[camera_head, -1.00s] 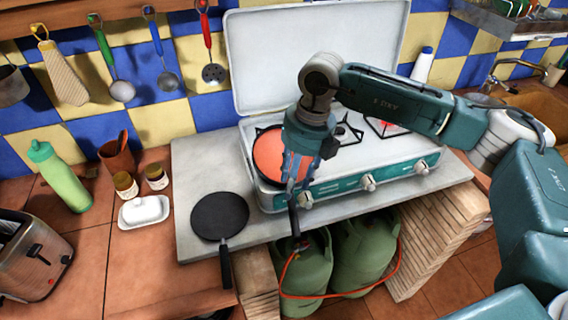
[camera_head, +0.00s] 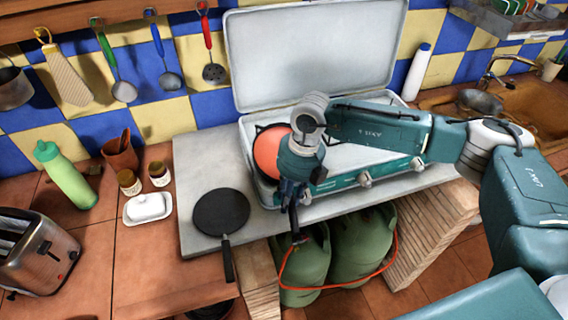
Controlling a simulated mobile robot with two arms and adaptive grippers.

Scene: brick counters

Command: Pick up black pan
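The black pan (camera_head: 221,211) lies flat on the grey slab left of the stove, its handle pointing toward the front edge and reaching past it. My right gripper (camera_head: 291,193) points down at the stove's front left, to the right of the black pan and apart from it. It is over the handle (camera_head: 294,225) of an orange-red pan (camera_head: 268,152) on the left burner. My arm covers part of that pan, and I cannot tell whether the fingers are closed on its handle. My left gripper is out of view.
The open stove (camera_head: 345,160) has its white lid (camera_head: 310,55) raised behind. Two green gas bottles (camera_head: 362,245) with an orange hose stand below the slab. A butter dish (camera_head: 147,208), jars, a green bottle (camera_head: 66,176) and a toaster (camera_head: 38,255) stand on the left.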

